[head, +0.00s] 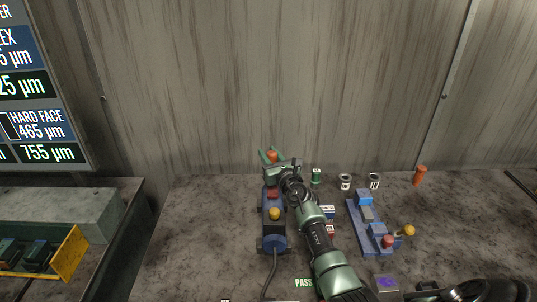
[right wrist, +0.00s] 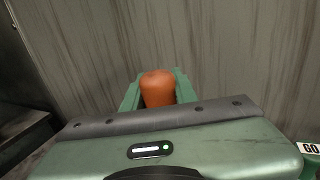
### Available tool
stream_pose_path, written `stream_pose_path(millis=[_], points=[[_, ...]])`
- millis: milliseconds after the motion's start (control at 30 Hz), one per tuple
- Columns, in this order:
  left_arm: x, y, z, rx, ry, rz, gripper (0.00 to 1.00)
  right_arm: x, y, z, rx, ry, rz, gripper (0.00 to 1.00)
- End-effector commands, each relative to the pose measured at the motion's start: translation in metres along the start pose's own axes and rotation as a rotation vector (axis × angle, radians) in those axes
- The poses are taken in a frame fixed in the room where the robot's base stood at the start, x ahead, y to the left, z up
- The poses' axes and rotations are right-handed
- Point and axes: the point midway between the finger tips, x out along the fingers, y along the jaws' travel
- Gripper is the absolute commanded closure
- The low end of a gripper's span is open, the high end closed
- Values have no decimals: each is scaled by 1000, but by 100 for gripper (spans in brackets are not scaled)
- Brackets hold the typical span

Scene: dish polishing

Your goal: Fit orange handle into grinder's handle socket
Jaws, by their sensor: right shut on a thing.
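My right gripper (head: 270,153) has green fingers and is shut on an orange handle (head: 273,156). In the right wrist view the handle's rounded orange end (right wrist: 157,88) shows between the two fingers. The blue grinder (head: 273,238) lies on the bench, with a yellow knob (head: 274,214) on top and a dark cord at its near end. The gripper is over the grinder's far end and hides part of it. I cannot see the socket or tell whether the handle touches it.
A blue rack (head: 357,224) with blocks and red and yellow knobs stands to the right. Behind it are small cans (head: 345,182) and another orange cylinder (head: 420,175). A purple patch (head: 387,283) lies in front. The bench left of the grinder is clear.

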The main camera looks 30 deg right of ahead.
Motion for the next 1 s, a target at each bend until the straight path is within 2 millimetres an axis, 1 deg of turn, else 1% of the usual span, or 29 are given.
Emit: stream_pose_path(millis=[33,67,100,133,167,467,567,700,900,1000], points=[[2,0,0,0,0,0,100,0,0,-2,-1,0,0,100],[2,0,0,0,0,0,100,0,0,-2,-1,-1,0,69],[1,0,0,0,0,0,100,0,0,-1,-1,-1,0,58],[1,0,0,0,0,0,100,0,0,-1,-1,-1,0,50],[1,0,0,0,0,0,100,0,0,-1,-1,-1,0,47],[0,0,0,0,0,0,100,-1,0,-2,0,1,0,47],[-2,0,0,0,0,0,100,-7,0,-2,0,2,1,47],[-8,0,-1,0,0,0,100,-28,0,-1,0,3,0,47],[-10,0,-1,0,0,0,100,-61,1,-2,0,2,1,47],[-11,0,-1,0,0,0,100,-72,0,-2,0,0,-1,47]])
